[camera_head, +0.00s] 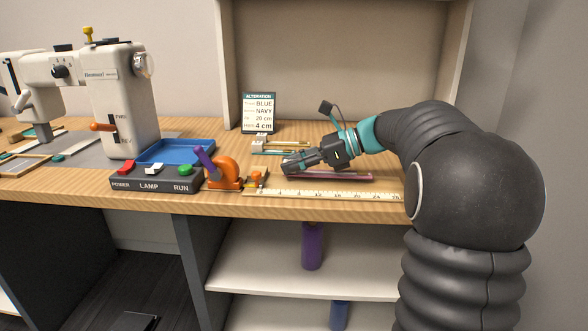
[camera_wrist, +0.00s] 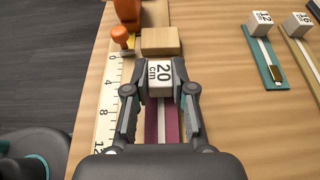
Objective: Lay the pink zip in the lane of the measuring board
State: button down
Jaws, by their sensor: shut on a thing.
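The pink zip (camera_wrist: 153,122) is a dark pink strip with a pale middle line and a white block marked 20 cm (camera_wrist: 160,76) at its far end. My gripper (camera_wrist: 160,92) is shut on that block. In the head view the pink zip (camera_head: 345,176) stretches right from under my gripper (camera_head: 290,167), behind the scale and roughly parallel to it. The measuring board (camera_wrist: 108,88) has a numbered scale and a wooden stop block (camera_wrist: 160,41). The zip's block is just short of the stop, roughly in line with it. I cannot tell whether the zip touches the board.
An orange clamp (camera_head: 224,172) with a purple lever stands at the board's left end. A teal zip (camera_wrist: 263,58) marked 12 and another zip (camera_wrist: 303,52) marked 16 lie behind. A button panel (camera_head: 155,181), blue tray (camera_head: 175,152) and sewing machine (camera_head: 120,95) stand left. An order card (camera_head: 258,113) stands behind.

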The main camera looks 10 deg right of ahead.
jog(key=shift+f, duration=0.5)
jog(key=shift+f, duration=0.1)
jog(key=c, duration=1)
grip_release()
